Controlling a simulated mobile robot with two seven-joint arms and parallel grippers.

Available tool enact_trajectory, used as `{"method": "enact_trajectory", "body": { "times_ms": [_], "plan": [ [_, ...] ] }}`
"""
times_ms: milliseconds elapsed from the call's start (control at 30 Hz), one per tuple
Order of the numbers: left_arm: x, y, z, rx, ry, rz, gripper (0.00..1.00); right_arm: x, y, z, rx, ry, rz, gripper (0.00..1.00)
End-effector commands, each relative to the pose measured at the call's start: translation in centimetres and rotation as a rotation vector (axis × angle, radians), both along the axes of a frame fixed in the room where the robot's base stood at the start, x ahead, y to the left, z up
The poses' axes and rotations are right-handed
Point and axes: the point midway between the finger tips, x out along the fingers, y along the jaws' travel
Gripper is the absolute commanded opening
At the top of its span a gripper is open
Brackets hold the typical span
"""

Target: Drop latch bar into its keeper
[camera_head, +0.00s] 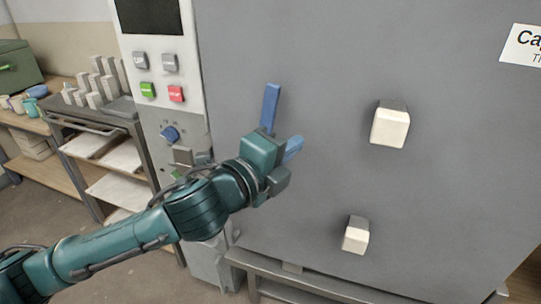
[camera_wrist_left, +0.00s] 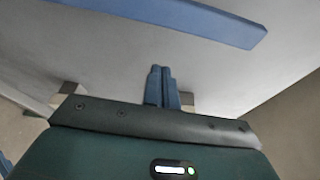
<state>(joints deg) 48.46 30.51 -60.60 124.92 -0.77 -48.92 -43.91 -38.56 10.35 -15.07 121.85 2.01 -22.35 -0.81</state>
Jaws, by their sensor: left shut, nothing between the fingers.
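The blue latch bar (camera_head: 271,104) stands nearly upright against the grey kiln door, tilted slightly; its lower end is hidden behind my left gripper. In the left wrist view the bar (camera_wrist_left: 175,17) crosses the top of the picture, apart from my fingertips. My left gripper (camera_head: 294,146) is just below the bar's visible part, its blue fingers pointing right. In the left wrist view its fingers (camera_wrist_left: 160,70) are together with nothing between them. I cannot make out the keeper for certain; a small grey block (camera_head: 183,156) sits on the panel left of my gripper. My right gripper is not in view.
Two cream blocks stick out from the door, one upper (camera_head: 390,126) and one lower (camera_head: 355,238). A rack (camera_head: 105,150) with white trays stands further left.

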Motion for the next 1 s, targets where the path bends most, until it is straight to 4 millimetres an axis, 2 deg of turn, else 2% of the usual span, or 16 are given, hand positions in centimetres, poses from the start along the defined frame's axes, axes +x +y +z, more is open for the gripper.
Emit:
{"method": "enact_trajectory", "body": {
  "times_ms": [33, 200, 367, 1000],
  "plan": [
    [0.7, -0.6, 0.1, -0.001, -0.001, 0.000, 0.00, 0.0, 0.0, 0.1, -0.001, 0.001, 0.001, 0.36],
    [1.3, 1.9, 0.5, 0.003, -0.002, 0.003, 0.00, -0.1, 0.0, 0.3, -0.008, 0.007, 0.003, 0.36],
    [1.7, 3.1, 0.7, 0.001, -0.002, 0.002, 0.00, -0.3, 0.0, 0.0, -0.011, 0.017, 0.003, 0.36],
    [1.8, 3.7, 0.7, -0.032, 0.012, 0.001, 0.00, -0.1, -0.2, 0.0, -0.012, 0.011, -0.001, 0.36]
  ]
}}
